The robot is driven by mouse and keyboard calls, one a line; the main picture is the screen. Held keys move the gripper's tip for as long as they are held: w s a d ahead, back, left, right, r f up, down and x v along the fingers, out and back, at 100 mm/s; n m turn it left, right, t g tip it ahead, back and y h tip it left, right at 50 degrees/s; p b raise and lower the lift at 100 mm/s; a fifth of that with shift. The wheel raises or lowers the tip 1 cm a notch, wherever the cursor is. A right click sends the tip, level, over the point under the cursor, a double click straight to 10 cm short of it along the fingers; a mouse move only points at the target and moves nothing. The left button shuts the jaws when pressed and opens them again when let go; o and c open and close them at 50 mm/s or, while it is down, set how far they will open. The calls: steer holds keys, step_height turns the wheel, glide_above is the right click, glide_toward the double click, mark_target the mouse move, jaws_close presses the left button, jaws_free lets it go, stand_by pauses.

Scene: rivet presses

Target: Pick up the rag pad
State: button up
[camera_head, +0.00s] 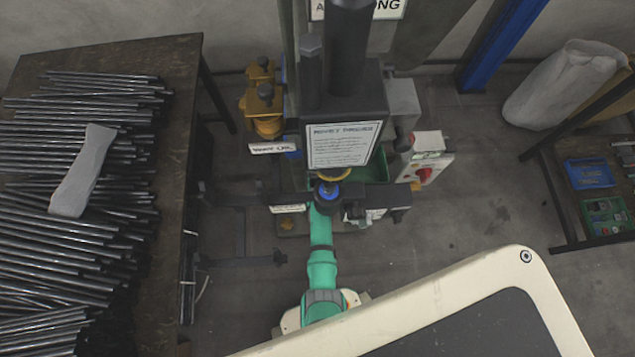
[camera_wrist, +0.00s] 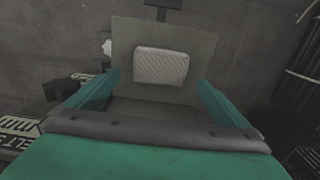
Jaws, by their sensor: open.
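The rag pad (camera_wrist: 161,66), a pale quilted rounded rectangle, lies flat on a grey-brown plate (camera_wrist: 199,48) in the wrist view. My gripper (camera_wrist: 160,80) is open, with one green finger on each side of the pad in the picture. The fingers look apart from the pad, with nothing held; how far above it they are I cannot tell. In the head view my green arm reaches toward the base of the press, and I cannot make out the fingers or the pad there.
The dark rivet press (camera_head: 345,80) with its sign stands over my arm's end. A control box with a red knob (camera_head: 425,175) is on its right. A table (camera_head: 185,75) of metal rods, with a grey cloth-like piece (camera_head: 83,172) on top, stands left.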

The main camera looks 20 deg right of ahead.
steer(key=shift+s+f, duration=0.2)
steer(key=shift+f, duration=1.05)
steer(key=shift+s+f, duration=0.15)
steer(key=shift+f, duration=1.05)
steer(key=c, duration=1.2)
